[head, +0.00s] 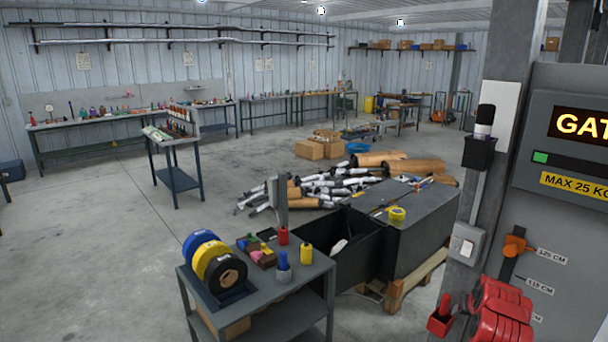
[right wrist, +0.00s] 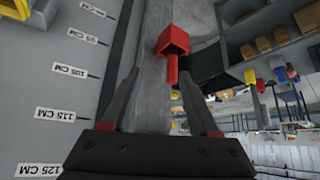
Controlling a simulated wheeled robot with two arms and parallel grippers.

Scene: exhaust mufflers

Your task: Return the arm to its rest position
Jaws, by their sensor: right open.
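My right gripper (right wrist: 160,82) shows in the right wrist view, its two dark fingers spread apart with nothing between them. The grey post runs behind the gap, and a red holder (right wrist: 174,45) lies beyond the fingertips. That view is upside down. In the head view the red holder (head: 440,318) is low on the post; I cannot pick out the right gripper clearly there. My left gripper is in neither view.
A grey panel (head: 560,225) with height labels stands at the right, with an orange piece (head: 515,245) and a large red piece (head: 497,315). A cart (head: 255,313) with tape rolls and a dark bin (head: 425,225) stand in front. The floor at left is clear.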

